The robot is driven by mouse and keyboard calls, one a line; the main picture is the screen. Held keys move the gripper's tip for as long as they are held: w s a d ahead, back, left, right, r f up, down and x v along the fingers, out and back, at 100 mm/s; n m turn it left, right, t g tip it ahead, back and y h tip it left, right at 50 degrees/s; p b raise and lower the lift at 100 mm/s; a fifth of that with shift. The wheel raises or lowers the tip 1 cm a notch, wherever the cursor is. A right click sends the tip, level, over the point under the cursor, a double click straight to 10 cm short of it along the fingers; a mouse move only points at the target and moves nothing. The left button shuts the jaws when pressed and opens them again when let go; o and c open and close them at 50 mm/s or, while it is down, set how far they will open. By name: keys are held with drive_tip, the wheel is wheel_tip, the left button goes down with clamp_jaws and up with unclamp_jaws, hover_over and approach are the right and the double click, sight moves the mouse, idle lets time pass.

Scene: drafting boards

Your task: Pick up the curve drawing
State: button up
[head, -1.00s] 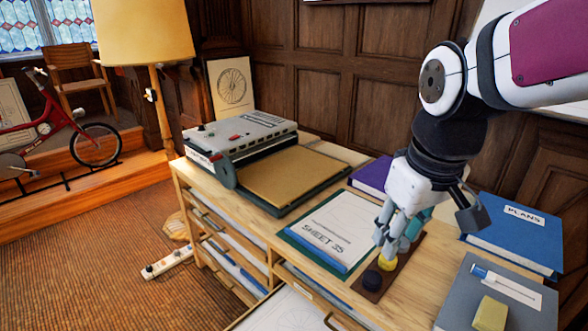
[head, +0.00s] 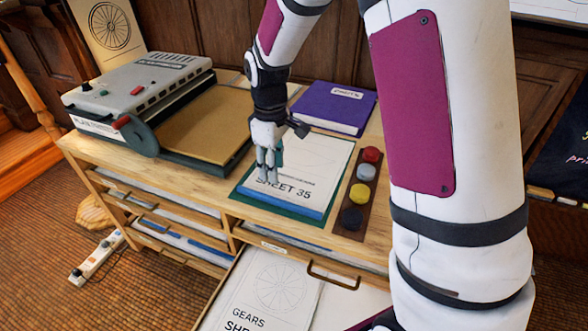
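No sheet in view can be read as the curve drawing. A white sheet marked SHEET 35 (head: 309,176) lies on a green board (head: 247,191) on the cabinet top; its smaller text is unreadable. My gripper (head: 268,178) points down over the left part of this sheet and hides some of it. I cannot tell whether the fingers touch the paper or how far apart they are. Another sheet, titled GEARS (head: 270,290) with a wheel drawing, lies in the open drawer below, its lower part cut off by the frame.
A strip with red, grey, yellow and dark round pieces (head: 360,195) lies right of the sheet. A purple book (head: 333,107) is behind it. A grey machine (head: 140,88) with a tan bed (head: 200,130) stands left. The open drawer (head: 333,275) juts out in front.

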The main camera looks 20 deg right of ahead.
hover_over(278, 199)
drive_tip(key=f, duration=0.5)
drive_tip(key=shift+w+a+f, duration=0.15)
drive_tip(key=shift+a+f, duration=0.05)
drive_tip(key=shift+a, duration=0.05)
drive_tip(key=shift+s+d+f+b, duration=0.1)
drive_tip(key=shift+f+b, duration=0.15)
drive_tip(key=shift+f, duration=1.15)
drive_tip(key=shift+s+d+f+b, duration=0.1)
drive_tip(key=shift+f+b, duration=0.1)
drive_tip(key=shift+f, duration=1.15)
clamp_jaws()
